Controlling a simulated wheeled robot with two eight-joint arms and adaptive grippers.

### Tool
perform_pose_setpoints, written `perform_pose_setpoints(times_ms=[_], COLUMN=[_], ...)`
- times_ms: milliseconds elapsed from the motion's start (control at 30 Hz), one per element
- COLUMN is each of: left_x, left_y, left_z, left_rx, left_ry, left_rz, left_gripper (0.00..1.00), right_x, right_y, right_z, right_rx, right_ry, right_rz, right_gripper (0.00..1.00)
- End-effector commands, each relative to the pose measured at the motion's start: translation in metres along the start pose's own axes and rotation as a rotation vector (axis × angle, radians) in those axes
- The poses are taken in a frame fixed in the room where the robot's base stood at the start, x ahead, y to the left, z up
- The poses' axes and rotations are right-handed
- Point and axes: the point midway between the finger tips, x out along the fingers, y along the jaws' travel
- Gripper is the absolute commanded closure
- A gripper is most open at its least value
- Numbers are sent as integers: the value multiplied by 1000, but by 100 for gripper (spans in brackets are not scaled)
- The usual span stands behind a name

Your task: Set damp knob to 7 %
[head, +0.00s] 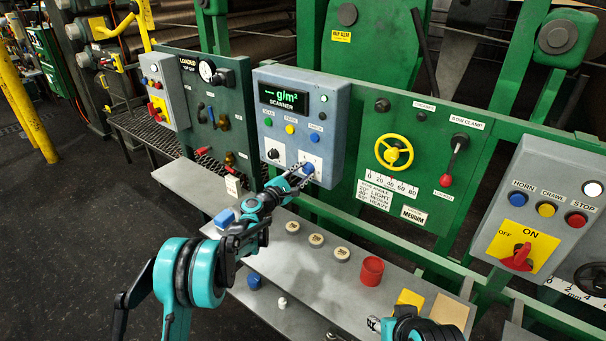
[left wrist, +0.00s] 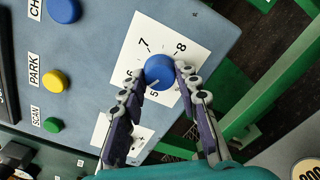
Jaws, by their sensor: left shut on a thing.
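The blue knob (left wrist: 159,70) sits on a white dial plate (left wrist: 143,39) marked with 5, 6, 7 and 8; its name is not readable. A small pale mark on the knob appears to point toward the 5. In the head view the knob (head: 308,168) is at the lower right of the grey-blue scanner box (head: 335,115). My left gripper (head: 301,174) is shut on the knob, one finger on each side in the left wrist view (left wrist: 158,80). My right gripper (head: 374,323) is partly visible at the bottom edge; its jaw opening is unclear.
A second, black knob (head: 273,154) is on the same box, left of the blue one. Below is a grey shelf (head: 300,275) with a red cup (head: 372,270) and several round tokens. A yellow handwheel (head: 394,152) is on the green panel to the right.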

Motion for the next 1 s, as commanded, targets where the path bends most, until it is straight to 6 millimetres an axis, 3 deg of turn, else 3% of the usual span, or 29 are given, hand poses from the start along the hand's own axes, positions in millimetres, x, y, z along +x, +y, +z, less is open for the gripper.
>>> perform_pose_setpoints(times_ms=[1000], left_x=[0], left_y=[-1], left_z=[0], left_rx=[966], left_ry=[-1], left_rz=[-1], left_gripper=[97], right_x=[6], right_y=[0], right_z=[4], right_rx=[0], right_ry=[0], right_rz=[0], right_gripper=[60])
